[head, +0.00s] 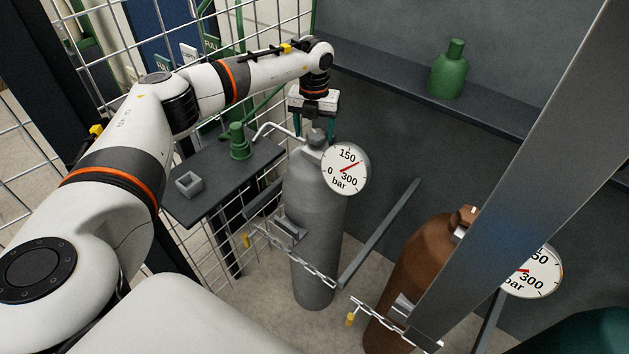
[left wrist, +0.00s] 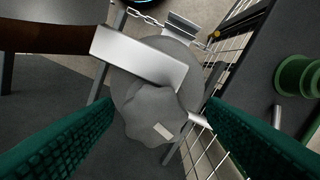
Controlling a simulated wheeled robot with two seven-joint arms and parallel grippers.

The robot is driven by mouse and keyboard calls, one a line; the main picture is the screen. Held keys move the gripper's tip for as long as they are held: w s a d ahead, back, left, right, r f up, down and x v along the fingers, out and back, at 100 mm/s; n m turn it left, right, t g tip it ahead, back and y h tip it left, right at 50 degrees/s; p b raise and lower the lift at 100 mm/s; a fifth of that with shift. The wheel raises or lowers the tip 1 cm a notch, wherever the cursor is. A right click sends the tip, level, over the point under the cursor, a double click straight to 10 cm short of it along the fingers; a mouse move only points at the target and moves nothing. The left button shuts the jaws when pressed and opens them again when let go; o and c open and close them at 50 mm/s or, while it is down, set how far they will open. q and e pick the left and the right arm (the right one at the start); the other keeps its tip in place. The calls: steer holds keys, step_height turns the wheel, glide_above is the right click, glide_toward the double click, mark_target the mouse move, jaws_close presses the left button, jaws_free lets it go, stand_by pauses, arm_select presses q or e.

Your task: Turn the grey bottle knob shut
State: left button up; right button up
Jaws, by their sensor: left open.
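The grey bottle (head: 312,225) stands upright behind a chain, with a round pressure gauge (head: 345,168) at its top. Its grey lobed knob (left wrist: 150,112) shows from above in the left wrist view, with a small pale mark on its top. In the head view the knob (head: 315,137) is partly hidden by my gripper. My left gripper (head: 315,127) points down over the knob. Its teal fingers (left wrist: 155,135) are open, one on each side of the knob, with visible space between them and it. My right gripper is not in view.
A brown bottle (head: 414,270) with its own gauge (head: 533,272) stands to the right behind a chain, partly behind a metal post (head: 510,170). A dark shelf (head: 222,190) on the left holds a green item (head: 238,142). Wire mesh (head: 215,240) runs along the left.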

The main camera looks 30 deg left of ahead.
arm_select(q)
steer(key=shift+f, duration=0.1)
steer(key=shift+c, duration=0.6)
steer(key=c, duration=0.9)
